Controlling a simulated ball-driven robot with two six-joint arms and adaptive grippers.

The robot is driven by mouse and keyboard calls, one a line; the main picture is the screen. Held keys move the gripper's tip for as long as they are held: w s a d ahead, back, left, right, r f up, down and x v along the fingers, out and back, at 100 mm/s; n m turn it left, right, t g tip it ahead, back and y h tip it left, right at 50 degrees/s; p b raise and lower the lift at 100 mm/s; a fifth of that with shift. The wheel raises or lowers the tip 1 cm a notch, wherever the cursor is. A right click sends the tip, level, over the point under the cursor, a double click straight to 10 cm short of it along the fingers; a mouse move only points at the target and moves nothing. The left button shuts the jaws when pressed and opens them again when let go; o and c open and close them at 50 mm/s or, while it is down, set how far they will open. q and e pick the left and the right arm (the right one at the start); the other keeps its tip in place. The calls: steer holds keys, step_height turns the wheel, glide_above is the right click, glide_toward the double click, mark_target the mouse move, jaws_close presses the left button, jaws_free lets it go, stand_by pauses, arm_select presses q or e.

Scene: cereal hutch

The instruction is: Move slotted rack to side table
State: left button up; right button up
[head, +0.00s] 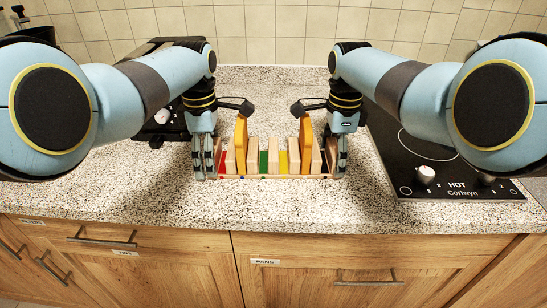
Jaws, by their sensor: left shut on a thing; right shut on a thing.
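The slotted rack (272,177) sits on the speckled counter, low and wooden, with several upright dividers and red, green and yellow coloured strips between them. Two taller orange-yellow pieces (240,145) stand in it, one towards each end. My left gripper (205,165) is shut on the rack's left end. My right gripper (337,165) is shut on its right end. The fingers hide parts of both ends. I cannot tell whether the rack is lifted off the counter. No side table shows in this view.
A black cooktop (435,160) with white knobs lies on the right, close to my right gripper. A tiled wall (275,40) closes off the back. The counter (130,195) is clear in front of the rack. Wooden drawers (350,275) with handles are below its front edge.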

arm_select(q)
steer(key=shift+s, duration=0.1)
arm_select(e)
steer(key=shift+f, duration=0.1)
